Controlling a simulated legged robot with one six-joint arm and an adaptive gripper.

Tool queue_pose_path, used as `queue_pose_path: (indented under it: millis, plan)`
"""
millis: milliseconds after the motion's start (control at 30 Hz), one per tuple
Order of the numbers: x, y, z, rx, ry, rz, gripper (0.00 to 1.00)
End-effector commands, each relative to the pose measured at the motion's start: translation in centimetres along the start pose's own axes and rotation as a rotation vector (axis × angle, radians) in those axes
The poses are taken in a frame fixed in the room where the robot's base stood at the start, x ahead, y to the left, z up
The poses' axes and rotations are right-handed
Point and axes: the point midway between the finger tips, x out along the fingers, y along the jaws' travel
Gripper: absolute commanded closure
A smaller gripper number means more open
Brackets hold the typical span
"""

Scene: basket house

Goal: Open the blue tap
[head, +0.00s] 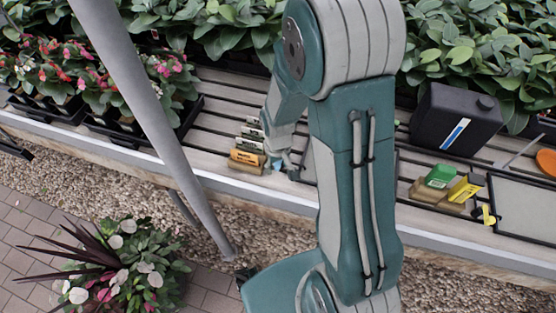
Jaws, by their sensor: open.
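No blue tap can be made out for certain. A small light-blue patch (276,163) shows beside my gripper, too small to identify as a tap. My gripper (287,168) is small in the head view, low over the slatted bench, left of my arm's large teal link. It is open, with nothing visibly held. My arm hides part of the bench behind it.
The slatted bench (225,97) holds a wooden block with an orange front (246,158), a black canister (455,118), a green block (440,176) and a yellow block (463,188). A grey pole (150,110) slants across the left. Potted plants (120,265) stand on the paving.

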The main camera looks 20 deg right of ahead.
Motion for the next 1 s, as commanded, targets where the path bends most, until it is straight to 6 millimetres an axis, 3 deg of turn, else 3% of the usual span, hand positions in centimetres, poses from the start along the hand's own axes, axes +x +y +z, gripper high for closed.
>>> queue_pose_path:
  millis: [1000]
  plan:
    - [-0.1,3.9,-0.1,0.002,0.003,0.001,0.4]
